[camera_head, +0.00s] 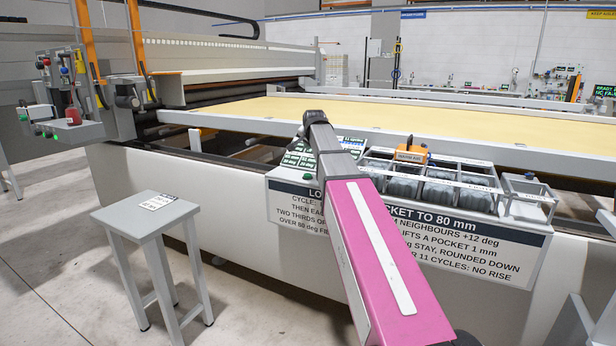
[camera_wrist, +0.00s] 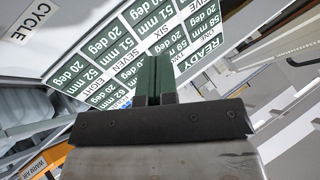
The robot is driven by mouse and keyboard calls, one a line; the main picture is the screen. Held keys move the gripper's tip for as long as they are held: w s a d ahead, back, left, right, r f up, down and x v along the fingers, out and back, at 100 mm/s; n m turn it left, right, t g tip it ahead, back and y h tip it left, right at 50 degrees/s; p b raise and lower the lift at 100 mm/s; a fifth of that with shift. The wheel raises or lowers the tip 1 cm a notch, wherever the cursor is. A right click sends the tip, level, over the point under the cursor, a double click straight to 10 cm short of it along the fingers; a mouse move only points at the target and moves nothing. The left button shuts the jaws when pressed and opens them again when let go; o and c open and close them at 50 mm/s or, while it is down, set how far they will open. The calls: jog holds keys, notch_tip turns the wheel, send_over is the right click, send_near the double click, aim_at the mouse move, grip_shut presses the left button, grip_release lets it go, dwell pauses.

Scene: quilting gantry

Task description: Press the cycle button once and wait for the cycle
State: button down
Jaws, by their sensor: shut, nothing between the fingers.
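My gripper (camera_wrist: 154,60) shows in the wrist view as two dark green fingers held together, with nothing between them. It is in front of a tilted readout panel (camera_wrist: 98,48) with green cells giving mm and degrees, one reading READY; I cannot tell whether it touches. A white label reading CYCLE (camera_wrist: 30,20) is at the upper left of the wrist view, apart from the fingers. In the head view the readout panel (camera_head: 297,160) is partly hidden behind my arm, and the fingers are hidden too.
A rack of grey cylinders (camera_head: 402,187) with an orange block (camera_head: 411,154) stands right of the panel. An instruction board (camera_head: 480,238) hangs below. A control box (camera_head: 68,125) with coloured buttons is far left. A grey stool (camera_head: 146,217) stands on the floor.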

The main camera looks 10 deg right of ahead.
aim_at(309, 175)
jog(key=shift+f, duration=4.4)
jog(key=shift+f, duration=0.1)
jog(key=shift+f, duration=0.3)
jog(key=shift+f, duration=0.55)
jog(key=shift+r, duration=1)
jog(key=shift+r, duration=2.5)
